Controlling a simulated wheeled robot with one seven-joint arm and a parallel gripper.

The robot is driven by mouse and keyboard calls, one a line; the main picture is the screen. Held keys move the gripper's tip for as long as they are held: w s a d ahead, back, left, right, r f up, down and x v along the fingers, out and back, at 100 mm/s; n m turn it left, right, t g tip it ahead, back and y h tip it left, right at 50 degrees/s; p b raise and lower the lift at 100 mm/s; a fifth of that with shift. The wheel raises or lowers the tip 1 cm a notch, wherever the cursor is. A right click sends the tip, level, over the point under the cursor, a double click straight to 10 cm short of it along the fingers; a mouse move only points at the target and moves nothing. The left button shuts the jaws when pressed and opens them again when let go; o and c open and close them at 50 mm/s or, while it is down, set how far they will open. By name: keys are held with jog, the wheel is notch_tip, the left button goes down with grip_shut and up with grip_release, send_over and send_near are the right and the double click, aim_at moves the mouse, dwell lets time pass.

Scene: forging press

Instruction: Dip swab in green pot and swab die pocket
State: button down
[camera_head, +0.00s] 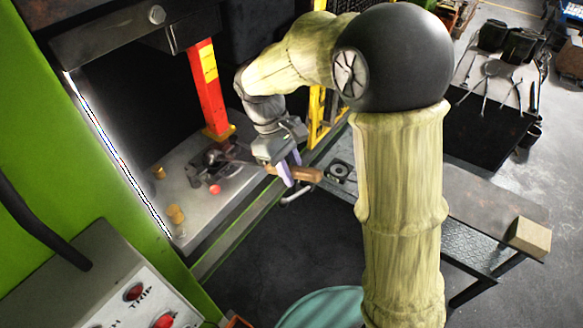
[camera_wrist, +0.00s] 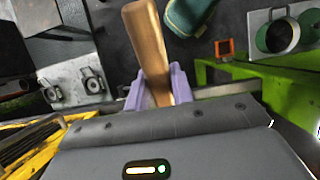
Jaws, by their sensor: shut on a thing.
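My gripper (camera_head: 287,176) has pale purple fingers and is shut on a brown wooden handle (camera_head: 305,174), which I take to be the swab's. In the wrist view the handle (camera_wrist: 147,38) runs up from between the fingers. The swab's head is not clearly visible. My gripper is at the front edge of the press bed (camera_head: 232,200), right of the dark metal die parts (camera_head: 213,158) below the red post. I cannot make out the die pocket.
The red post (camera_head: 208,85) stands over the bed. Brass pieces (camera_head: 175,213) and a red ball (camera_head: 215,189) are on the bed. A green press wall and control panel (camera_head: 120,285) are at left, a teal round container (camera_head: 320,308) below, and a bench (camera_head: 490,215) at right.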

jog(key=shift+w+a+r, duration=0.1)
jog(key=shift+w+a, duration=0.15)
jog(key=shift+a, duration=0.05)
jog(key=shift+d, duration=0.15)
jog(key=shift+s+d, duration=0.35)
jog(key=shift+d, duration=0.05)
jog(key=shift+a+p, duration=0.1)
jog(key=shift+p, duration=0.2)
jog(key=shift+w+a, duration=0.3)
jog(key=shift+a, duration=0.1)
dwell(0.4)
jog(key=shift+s+d+p, duration=0.15)
jog(key=shift+d+p, duration=0.05)
jog(key=shift+p, duration=0.1)
jog(key=shift+s+d, duration=0.2)
jog(key=shift+d, duration=0.1)
